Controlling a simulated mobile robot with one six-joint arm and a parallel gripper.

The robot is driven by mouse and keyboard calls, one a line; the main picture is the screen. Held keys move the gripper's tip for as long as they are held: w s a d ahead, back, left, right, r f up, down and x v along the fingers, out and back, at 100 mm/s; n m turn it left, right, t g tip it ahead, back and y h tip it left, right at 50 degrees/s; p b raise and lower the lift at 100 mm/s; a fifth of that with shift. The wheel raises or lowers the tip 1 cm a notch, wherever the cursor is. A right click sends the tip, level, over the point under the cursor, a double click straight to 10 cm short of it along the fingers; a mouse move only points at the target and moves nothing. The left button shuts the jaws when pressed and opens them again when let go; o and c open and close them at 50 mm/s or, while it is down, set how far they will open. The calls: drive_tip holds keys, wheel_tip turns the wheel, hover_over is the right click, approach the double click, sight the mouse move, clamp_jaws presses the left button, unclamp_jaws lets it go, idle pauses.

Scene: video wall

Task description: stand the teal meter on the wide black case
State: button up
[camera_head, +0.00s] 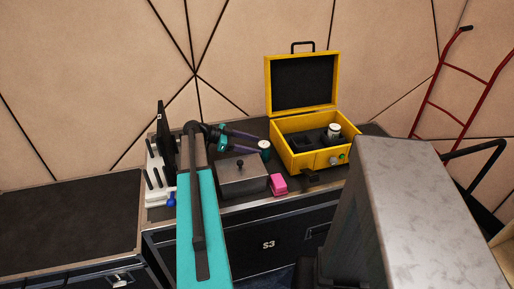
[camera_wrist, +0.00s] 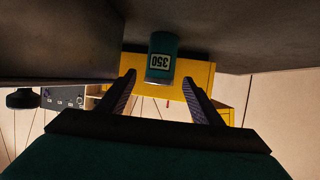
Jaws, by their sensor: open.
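The teal meter (camera_head: 264,154) is a small upright cylinder with a pale top, standing on a black case marked S3 (camera_head: 290,246). In the wrist view the teal meter (camera_wrist: 161,45) shows upside down with a white 350 label. My gripper (camera_head: 255,143) is open, its two purple-grey fingers reaching from the left toward the meter. In the wrist view my gripper (camera_wrist: 159,82) has the meter centred just beyond and between its fingertips; I cannot tell whether they touch. Another wide black case (camera_head: 70,215), with an empty dark top, stands at the left.
A grey box with a black knob (camera_head: 242,180) and a pink block (camera_head: 278,185) stand close in front of the meter. An open yellow case (camera_head: 308,153) holding a pale-topped cylinder (camera_head: 333,131) is to the right. A red hand truck (camera_head: 443,62) leans beyond.

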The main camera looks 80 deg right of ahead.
drive_tip(key=v, duration=0.5)
drive_tip(key=shift+w+b, duration=0.15)
drive_tip(key=shift+b, duration=0.2)
drive_tip(key=shift+r, duration=0.15)
idle(0.3)
